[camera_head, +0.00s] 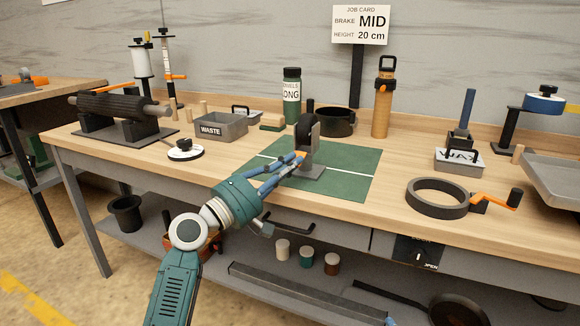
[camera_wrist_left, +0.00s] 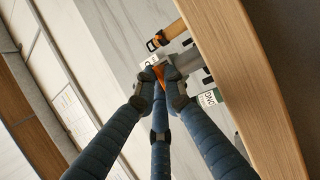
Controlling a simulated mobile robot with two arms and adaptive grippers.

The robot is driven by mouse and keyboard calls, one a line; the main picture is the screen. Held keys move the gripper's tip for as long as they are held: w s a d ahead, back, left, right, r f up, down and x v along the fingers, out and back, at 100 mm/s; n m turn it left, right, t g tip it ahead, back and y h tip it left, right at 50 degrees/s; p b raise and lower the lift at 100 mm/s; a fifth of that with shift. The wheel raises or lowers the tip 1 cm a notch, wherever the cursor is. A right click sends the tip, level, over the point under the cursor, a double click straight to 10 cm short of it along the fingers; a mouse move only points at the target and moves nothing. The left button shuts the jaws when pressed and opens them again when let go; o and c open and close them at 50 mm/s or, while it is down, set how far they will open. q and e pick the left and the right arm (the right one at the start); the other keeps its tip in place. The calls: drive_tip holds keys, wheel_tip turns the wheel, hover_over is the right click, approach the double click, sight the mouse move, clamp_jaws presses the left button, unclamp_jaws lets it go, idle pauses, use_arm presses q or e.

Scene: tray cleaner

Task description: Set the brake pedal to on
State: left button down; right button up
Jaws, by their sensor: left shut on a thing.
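A small grey stand with a dark, rounded upright part (camera_head: 308,132) sits on the green mat (camera_head: 350,180); it is probably the brake pedal, but no label shows on it. My left gripper (camera_head: 298,160) reaches it from the front left, its blue fingers against the stand's left side. In the left wrist view the fingertips (camera_wrist_left: 165,80) close around a part with an orange patch (camera_wrist_left: 159,74), in front of a grey piece. The fingers hide much of the held part, and I cannot tell the pedal's setting. My right gripper does not show.
A job card (camera_head: 361,25) reads brake MID, height 20 cm. Behind the mat stand a green bottle (camera_head: 291,98), a dark round pot (camera_head: 338,121) and an orange-brown flask (camera_head: 383,100). A WASTE bin (camera_head: 221,127) is left; a dark ring (camera_head: 439,199) with an orange crank lies right.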

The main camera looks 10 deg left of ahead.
use_arm(q)
drive_tip(key=c, duration=1.8)
unclamp_jaws()
drive_tip(key=shift+a, duration=0.1)
drive_tip(key=v, duration=1.2)
